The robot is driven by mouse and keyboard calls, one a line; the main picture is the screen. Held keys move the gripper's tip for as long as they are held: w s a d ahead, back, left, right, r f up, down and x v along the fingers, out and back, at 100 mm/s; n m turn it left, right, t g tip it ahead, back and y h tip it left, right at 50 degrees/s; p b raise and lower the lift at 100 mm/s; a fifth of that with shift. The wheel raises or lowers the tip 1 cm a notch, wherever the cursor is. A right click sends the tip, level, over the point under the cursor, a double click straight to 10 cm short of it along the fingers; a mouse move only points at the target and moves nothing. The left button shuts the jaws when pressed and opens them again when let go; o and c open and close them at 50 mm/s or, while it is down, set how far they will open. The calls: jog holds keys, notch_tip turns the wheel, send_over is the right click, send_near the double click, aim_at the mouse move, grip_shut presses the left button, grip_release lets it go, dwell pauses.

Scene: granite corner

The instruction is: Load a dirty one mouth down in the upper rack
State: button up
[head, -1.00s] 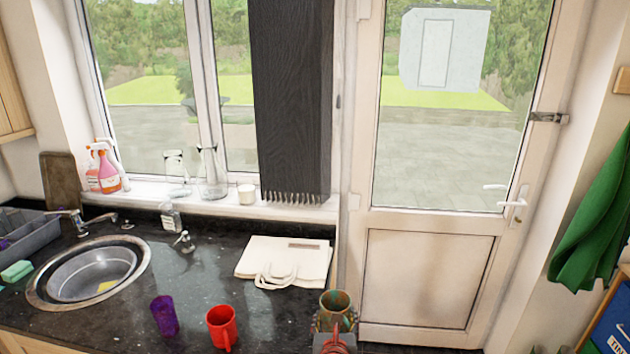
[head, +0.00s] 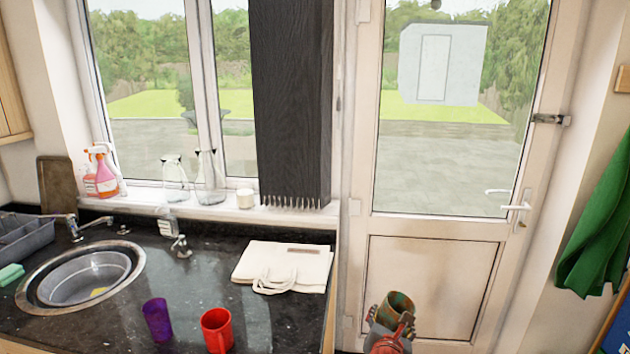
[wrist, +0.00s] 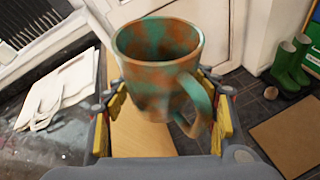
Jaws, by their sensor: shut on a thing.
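My gripper (wrist: 165,118) is shut on a teal mug with brown-orange blotches (wrist: 158,55), its yellow-padded fingers on either side of the body. The mug is upright, mouth up, with its handle toward the right in the wrist view. In the head view the mug (head: 400,304) shows at the lower right, in front of the white door and off the counter's right end. A red mug (head: 216,330) and a purple cup (head: 157,319) stand upright on the counter's front part. No dishwasher rack shows in either view.
The black counter (head: 120,335) holds a sink (head: 85,278), a folded cream bag (head: 285,265) and a grey dish rack (head: 22,240). Green boots (wrist: 290,62) and a brown mat (wrist: 290,142) are on the floor. A green cloth (head: 597,235) hangs at right.

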jog(key=m+b, duration=0.2)
jog(key=b, duration=0.1)
jog(key=m+b, duration=0.3)
jog(key=b, duration=0.1)
jog(key=shift+f+m, duration=0.2)
jog(key=shift+m, duration=0.1)
jog(key=shift+r+m, duration=0.3)
jog(key=shift+m, duration=0.8)
jog(key=m, duration=1.2)
